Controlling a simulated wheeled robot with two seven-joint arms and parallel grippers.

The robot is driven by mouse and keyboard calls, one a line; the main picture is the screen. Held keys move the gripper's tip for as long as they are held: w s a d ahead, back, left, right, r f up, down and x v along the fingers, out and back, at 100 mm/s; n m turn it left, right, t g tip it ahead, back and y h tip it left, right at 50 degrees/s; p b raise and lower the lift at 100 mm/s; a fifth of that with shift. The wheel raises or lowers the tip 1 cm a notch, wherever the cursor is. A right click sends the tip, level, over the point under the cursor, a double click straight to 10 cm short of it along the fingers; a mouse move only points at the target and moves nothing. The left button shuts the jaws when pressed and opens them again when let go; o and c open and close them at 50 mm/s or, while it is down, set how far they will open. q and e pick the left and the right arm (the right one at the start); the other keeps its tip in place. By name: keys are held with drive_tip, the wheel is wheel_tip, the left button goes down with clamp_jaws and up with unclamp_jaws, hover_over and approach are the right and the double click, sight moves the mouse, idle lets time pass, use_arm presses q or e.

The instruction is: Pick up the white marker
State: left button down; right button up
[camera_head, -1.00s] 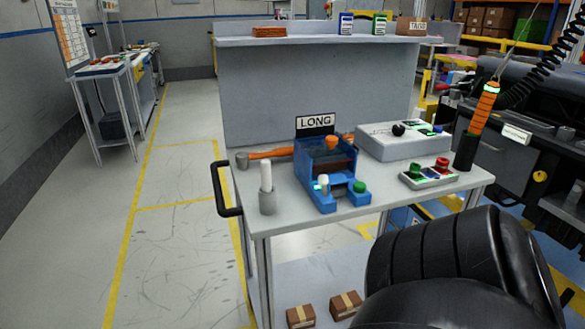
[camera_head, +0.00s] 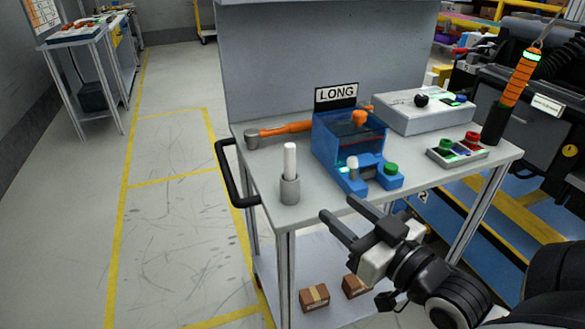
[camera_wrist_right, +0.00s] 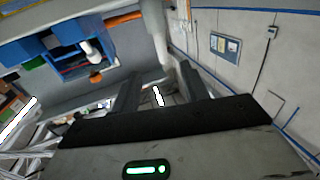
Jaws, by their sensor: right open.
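The white marker (camera_head: 290,160) stands upright in a small grey cup holder (camera_head: 290,190) near the front left of the cart top. Its lower part is hidden in the holder. My right gripper (camera_head: 338,208) is open and empty. In the head view it is to the right of and below the marker, apart from it, in front of the cart's near edge. My left gripper is not in view.
A blue fixture (camera_head: 350,150) with a LONG sign (camera_head: 336,93) stands right of the marker. An orange-handled hammer (camera_head: 285,129) lies behind it. A grey control box (camera_head: 425,112) and a button box (camera_head: 457,150) are farther right. A black handle (camera_head: 232,175) juts from the cart's left side.

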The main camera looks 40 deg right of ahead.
sight(293, 170)
drive_tip(key=w+p, duration=0.1)
drive_tip(key=w, duration=1.4)
drive_tip(key=shift+w+a+p, duration=0.15)
drive_tip(key=shift+a+p, duration=0.05)
drive_tip(key=shift+p, duration=0.2)
clamp_jaws()
